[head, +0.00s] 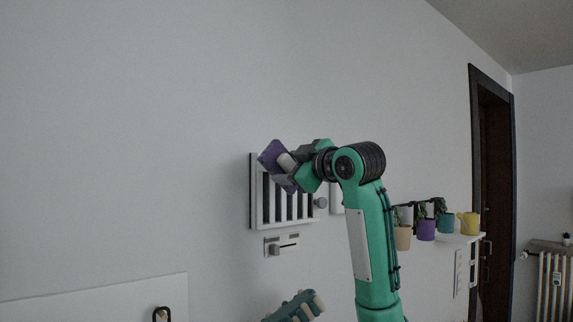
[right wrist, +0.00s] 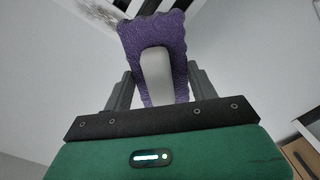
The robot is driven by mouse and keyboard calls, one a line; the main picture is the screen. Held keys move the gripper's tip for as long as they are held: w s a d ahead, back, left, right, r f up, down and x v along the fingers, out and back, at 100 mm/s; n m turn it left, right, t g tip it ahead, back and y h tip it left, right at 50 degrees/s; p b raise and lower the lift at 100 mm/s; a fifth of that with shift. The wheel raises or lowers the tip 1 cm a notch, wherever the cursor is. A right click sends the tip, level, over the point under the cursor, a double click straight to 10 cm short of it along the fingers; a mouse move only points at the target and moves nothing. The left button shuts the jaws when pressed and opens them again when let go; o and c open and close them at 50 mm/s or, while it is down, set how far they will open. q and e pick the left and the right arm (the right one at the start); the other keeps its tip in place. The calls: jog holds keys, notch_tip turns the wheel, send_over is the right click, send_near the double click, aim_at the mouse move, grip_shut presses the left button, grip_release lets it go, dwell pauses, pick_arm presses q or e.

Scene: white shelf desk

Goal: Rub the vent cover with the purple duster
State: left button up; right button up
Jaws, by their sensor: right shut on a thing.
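The vent cover (head: 257,205) is a pale slatted panel with dark slots, mounted on the wall in the middle of the head view. My right gripper (head: 287,170) is in front of its upper part, shut on the purple duster (head: 271,152). The duster is tilted and overlaps the top of the vent cover; I cannot tell whether it touches. In the right wrist view the duster (right wrist: 180,35) shows purple with a pale grip (right wrist: 156,75) between the fingers. Part of the vent cover is hidden by the gripper.
A round grey knob (head: 321,203) sits at the vent cover's right side. A small slider panel (head: 281,245) is on the wall below. Several hanging pots (head: 426,230) and a yellow watering can (head: 469,223) are at the right. The wall to the left is bare.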

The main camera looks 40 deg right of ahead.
jog(key=shift+s+d+r, duration=0.2)
jog(key=shift+d+r, duration=0.2)
jog(key=shift+r, duration=0.25)
jog(key=shift+w, duration=0.5)
jog(key=w+p, duration=0.1)
jog(key=w, duration=0.2)
jog(key=shift+d, duration=0.15)
jog(key=shift+w+d, duration=0.1)
jog(key=shift+w, duration=0.7)
jog(key=shift+w+d, duration=0.1)
jog(key=shift+w, duration=0.85)
jog(key=shift+d, duration=0.15)
